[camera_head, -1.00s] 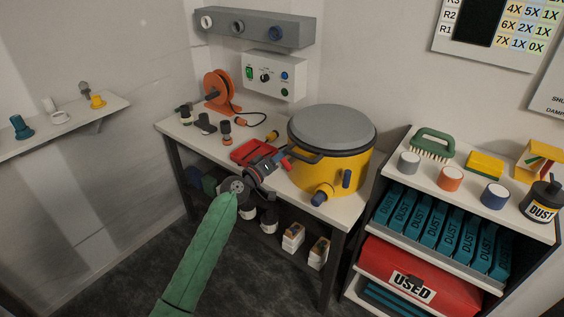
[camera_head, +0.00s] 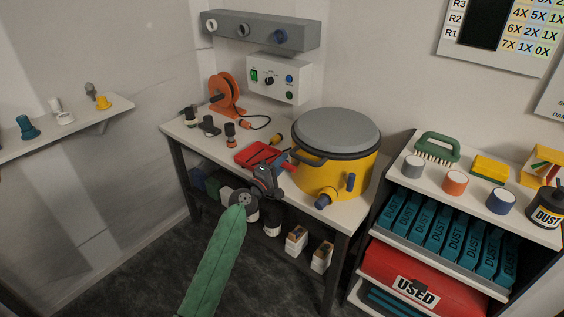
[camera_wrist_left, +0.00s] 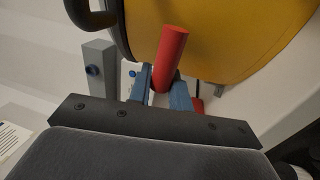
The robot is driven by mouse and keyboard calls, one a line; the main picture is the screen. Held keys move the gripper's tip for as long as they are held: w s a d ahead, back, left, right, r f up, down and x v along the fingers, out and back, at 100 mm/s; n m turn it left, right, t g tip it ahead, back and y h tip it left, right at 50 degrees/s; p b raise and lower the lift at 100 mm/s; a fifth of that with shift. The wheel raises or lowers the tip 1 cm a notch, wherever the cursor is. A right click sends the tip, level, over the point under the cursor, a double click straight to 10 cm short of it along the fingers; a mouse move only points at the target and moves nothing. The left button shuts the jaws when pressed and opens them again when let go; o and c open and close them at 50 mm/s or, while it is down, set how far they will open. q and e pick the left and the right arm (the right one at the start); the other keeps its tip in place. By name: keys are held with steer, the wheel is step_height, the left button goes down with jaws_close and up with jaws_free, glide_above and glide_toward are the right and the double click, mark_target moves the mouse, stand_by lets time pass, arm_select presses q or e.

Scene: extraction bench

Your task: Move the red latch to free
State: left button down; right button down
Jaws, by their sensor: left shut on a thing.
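The red latch (camera_wrist_left: 171,58) shows in the left wrist view as a short red bar in front of the yellow drum (camera_wrist_left: 210,45). The two blue-grey fingers of my left gripper (camera_wrist_left: 163,88) are closed around its lower end. In the head view my left gripper (camera_head: 279,166) is at the left side of the yellow drum (camera_head: 305,181), just below its dark handle. Only a small red part of the latch (camera_head: 285,158) shows there; the gripper hides the rest. My right gripper is not in view.
The drum with its grey lid (camera_head: 338,128) stands on the bench (camera_head: 185,133). A red tray (camera_head: 249,155) lies close to the left gripper. An orange reel (camera_head: 222,95) is farther back. A shelf unit with jars and boxes (camera_head: 410,222) stands at right.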

arm_select(q)
steer(key=shift+f, duration=0.1)
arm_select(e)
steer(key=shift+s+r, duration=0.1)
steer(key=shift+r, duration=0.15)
arm_select(q)
steer(key=c, duration=1.3)
jaws_free()
steer(key=shift+s+a, duration=0.1)
steer(key=shift+s+a+f, duration=0.2)
steer(key=b+v, duration=0.1)
steer(key=v, duration=0.6)
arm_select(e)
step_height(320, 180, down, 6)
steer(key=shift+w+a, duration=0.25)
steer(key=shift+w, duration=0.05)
